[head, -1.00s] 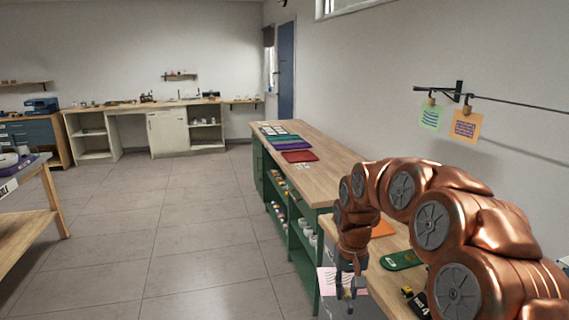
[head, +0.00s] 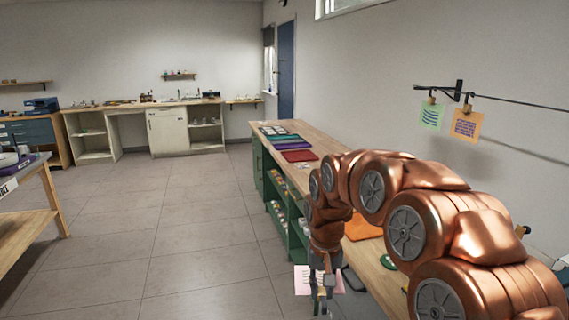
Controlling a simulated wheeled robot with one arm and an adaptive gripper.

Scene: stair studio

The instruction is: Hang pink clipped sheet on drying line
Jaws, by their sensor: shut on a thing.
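The pink sheet (head: 303,281) shows in the head view, low and left of the green workbench, with faint lines on it. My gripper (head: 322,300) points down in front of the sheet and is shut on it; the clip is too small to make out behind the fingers. The drying line (head: 520,102) runs along the right wall from a black bracket (head: 440,88). A green sheet (head: 431,116) and an orange sheet (head: 466,124) hang from it by clips near the bracket. My gripper is well below and left of the line.
A long wooden-topped workbench (head: 285,138) with green sides carries several coloured mats, a red one (head: 299,156) among them. My arm passes over its near part, where an orange item (head: 361,228) lies. Open tiled floor (head: 190,235) is on the left.

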